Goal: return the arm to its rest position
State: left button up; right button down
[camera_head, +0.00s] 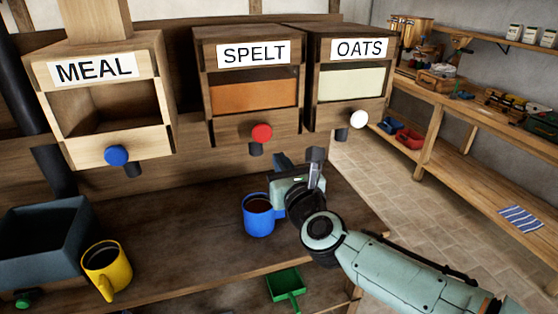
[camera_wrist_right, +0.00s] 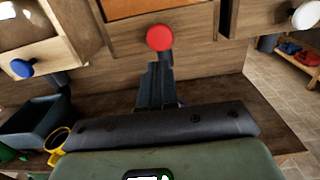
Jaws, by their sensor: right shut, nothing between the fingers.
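My right gripper (camera_head: 281,158) is shut and empty. It is in front of the bins, above and slightly right of the blue mug, and its arm comes in from the lower right. In the right wrist view its closed fingers (camera_wrist_right: 154,88) point toward the area below the red knob (camera_wrist_right: 159,37). The blue mug (camera_head: 258,222) stands upright on the bench with dark brown contents. My left gripper is not in view.
Wooden bins marked MEAL (camera_head: 97,69), SPELT (camera_head: 254,53) and OATS (camera_head: 359,48) hang above the bench. A yellow mug (camera_head: 107,268) and a dark grey bin (camera_head: 40,245) stand at left. A green scoop (camera_head: 286,284) is near the front. Shelves (camera_head: 470,130) line the right.

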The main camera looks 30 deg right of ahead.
dwell(0.4)
